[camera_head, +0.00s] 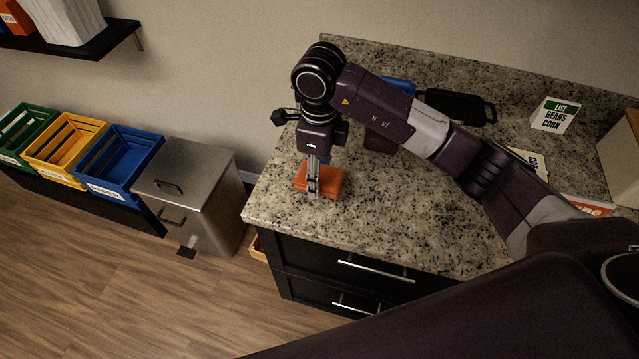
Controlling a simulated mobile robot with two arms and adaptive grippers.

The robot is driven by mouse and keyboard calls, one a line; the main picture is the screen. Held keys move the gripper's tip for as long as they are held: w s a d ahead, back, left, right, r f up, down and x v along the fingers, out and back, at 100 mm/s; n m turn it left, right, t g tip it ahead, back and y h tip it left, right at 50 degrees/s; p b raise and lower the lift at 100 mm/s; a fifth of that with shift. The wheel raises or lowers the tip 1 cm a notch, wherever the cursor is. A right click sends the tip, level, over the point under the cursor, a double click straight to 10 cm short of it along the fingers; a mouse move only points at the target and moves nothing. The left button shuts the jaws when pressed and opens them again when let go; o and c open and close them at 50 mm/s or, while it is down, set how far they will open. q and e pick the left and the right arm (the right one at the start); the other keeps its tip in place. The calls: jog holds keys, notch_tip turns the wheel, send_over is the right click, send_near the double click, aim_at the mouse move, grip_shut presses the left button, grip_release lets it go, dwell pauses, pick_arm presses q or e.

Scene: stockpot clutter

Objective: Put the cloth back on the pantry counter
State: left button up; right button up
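The orange cloth (332,181), a small folded pad, lies at the left front corner of the granite pantry counter (270,205). My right arm reaches in from the right, and its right gripper (313,190) points down at the middle of the cloth. Its grey fingers look close together and overlap the cloth. They hide part of it, and I cannot tell whether they pinch it or whether the cloth is slightly lifted. My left gripper is not in view.
A blue item (400,84) and a dark long-handled object (460,105) lie behind my arm. Left of the counter are a metal bin (190,185) and green, yellow and blue crates (130,160). The counter's front middle is clear.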

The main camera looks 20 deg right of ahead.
notch_tip(320, 180, down, 5)
jog(key=shift+r+p, duration=0.1)
jog(key=shift+p, duration=0.55)
jog(key=shift+f, duration=0.2)
jog(key=shift+f, duration=0.1)
jog(key=shift+f, duration=0.15)
jog(key=o, duration=1)
jog(key=shift+r, duration=0.2)
